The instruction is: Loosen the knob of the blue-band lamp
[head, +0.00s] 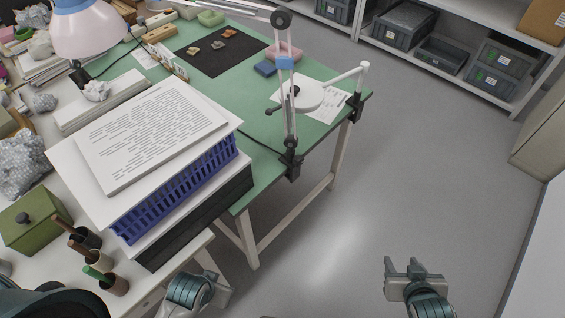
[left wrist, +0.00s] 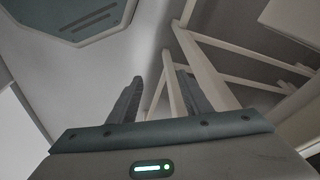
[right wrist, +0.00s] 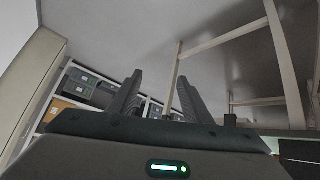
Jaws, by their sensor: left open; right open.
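The lamp with a blue band (head: 285,62) on its pale arm is clamped to the front edge of the green table. Its arm bends at a dark round joint (head: 281,19) and runs left, towards the pink-white shade (head: 90,30). A small dark knob (head: 268,112) sticks out left of the lower post, above the black clamp (head: 291,165). My right gripper (head: 404,268) is open and empty over the floor, well right of and below the lamp. My left gripper (left wrist: 160,88) is open and empty in the left wrist view; its fingers point towards table legs.
A white disc on an arm (head: 303,95) is clamped at the table's right corner. Stacked paper and a blue crate (head: 180,190) stand left of the lamp. Brushes in cups and a green box (head: 35,220) stand lower left. The floor to the right is clear.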

